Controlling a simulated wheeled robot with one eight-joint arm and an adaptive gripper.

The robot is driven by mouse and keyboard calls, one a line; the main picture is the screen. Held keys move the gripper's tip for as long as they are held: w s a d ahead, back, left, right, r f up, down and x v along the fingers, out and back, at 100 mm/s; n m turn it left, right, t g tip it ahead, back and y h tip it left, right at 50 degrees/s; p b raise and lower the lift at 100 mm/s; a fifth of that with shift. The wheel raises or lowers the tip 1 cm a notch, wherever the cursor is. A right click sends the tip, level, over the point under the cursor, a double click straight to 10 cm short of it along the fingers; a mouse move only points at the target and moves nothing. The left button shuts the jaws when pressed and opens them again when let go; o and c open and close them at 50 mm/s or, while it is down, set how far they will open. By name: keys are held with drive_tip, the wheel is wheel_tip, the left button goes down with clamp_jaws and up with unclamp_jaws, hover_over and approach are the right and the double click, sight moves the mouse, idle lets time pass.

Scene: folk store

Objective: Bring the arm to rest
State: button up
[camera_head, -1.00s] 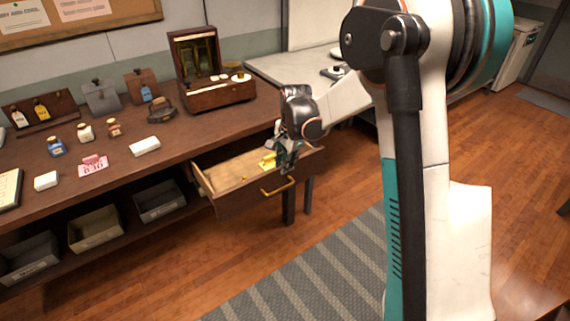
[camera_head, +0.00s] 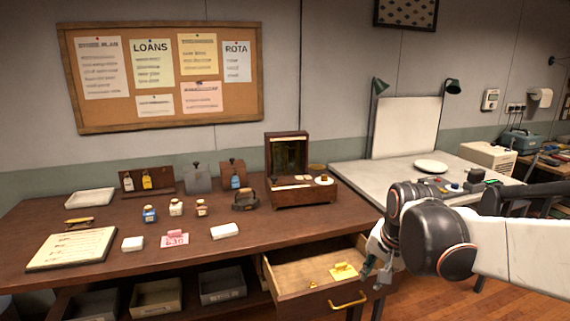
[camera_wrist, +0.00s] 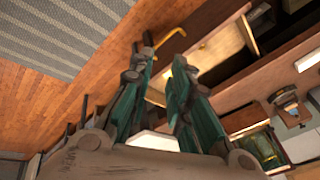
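My gripper (camera_head: 374,266) is at the right front corner of the open drawer (camera_head: 283,279), in front of the desk in the head view. In the wrist view its two teal fingers (camera_wrist: 160,68) stand apart with nothing visible between them. My arm comes in from the right edge of the head view. A yellow item (camera_head: 344,271) and a small yellow piece (camera_head: 313,284) lie in the drawer. In the wrist view the drawer's brass handle (camera_wrist: 171,36) shows just beyond the fingertips. I cannot tell whether the gripper touches the drawer.
The desk (camera_head: 105,220) holds several small bottles, a wooden box (camera_head: 303,195), a white block (camera_head: 224,230) and a paper board (camera_head: 70,249). Bins (camera_head: 222,284) stand beneath it. A pale worktable (camera_head: 365,178) with a plate (camera_head: 431,166) stands at right. Floor shows at lower right.

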drive_tip(key=s+r+n+t, duration=0.1)
drive_tip(key=s+n+t, duration=0.2)
drive_tip(key=s+n, duration=0.5)
drive_tip(key=s+a, duration=0.1)
drive_tip(key=s, duration=0.9)
